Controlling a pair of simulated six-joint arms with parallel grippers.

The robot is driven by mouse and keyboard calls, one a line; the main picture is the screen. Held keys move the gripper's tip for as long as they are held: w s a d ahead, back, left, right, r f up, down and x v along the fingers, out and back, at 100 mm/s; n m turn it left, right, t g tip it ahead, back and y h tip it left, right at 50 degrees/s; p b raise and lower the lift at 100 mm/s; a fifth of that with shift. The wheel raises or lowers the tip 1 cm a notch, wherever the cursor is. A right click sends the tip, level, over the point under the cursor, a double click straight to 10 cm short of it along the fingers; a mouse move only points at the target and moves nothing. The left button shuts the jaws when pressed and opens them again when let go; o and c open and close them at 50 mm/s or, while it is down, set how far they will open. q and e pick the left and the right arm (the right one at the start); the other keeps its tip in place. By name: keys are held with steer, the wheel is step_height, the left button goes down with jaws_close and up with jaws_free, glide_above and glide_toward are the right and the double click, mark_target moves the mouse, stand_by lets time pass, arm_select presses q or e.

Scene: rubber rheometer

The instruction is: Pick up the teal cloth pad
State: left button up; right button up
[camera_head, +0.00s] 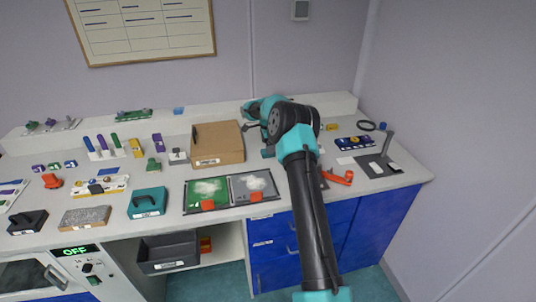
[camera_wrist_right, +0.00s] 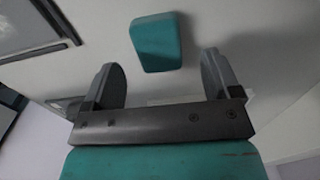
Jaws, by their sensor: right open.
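The teal cloth pad (camera_wrist_right: 157,42) shows in the right wrist view as a small, smooth teal block on the pale counter. It lies ahead of my right gripper (camera_wrist_right: 162,68), roughly between the lines of the two fingers. The fingers are spread apart, with nothing held between them. In the head view my right arm reaches over the back of the counter, and its wrist hides much of that spot. I cannot pick out the pad for certain there. My left gripper is not in view.
A cardboard box (camera_head: 217,143) stands left of my right wrist. An orange tool (camera_head: 338,177) and a dark stand (camera_head: 375,166) are at right.

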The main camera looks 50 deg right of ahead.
steer(key=shift+f, duration=1.9)
steer(key=shift+c, duration=0.3)
steer(key=c, duration=0.9)
steer(key=shift+r, duration=0.1)
steer(key=shift+c, duration=0.2)
steer(key=shift+s+a+r, duration=0.1)
steer(key=shift+r, duration=1.65)
steer(key=s+a, duration=0.3)
steer(key=a, duration=0.1)
steer(key=s+a+r, duration=0.1)
steer(key=s+a, duration=0.6)
steer(key=a, duration=0.1)
steer(key=shift+s+r, duration=0.2)
steer(key=shift+s, duration=0.05)
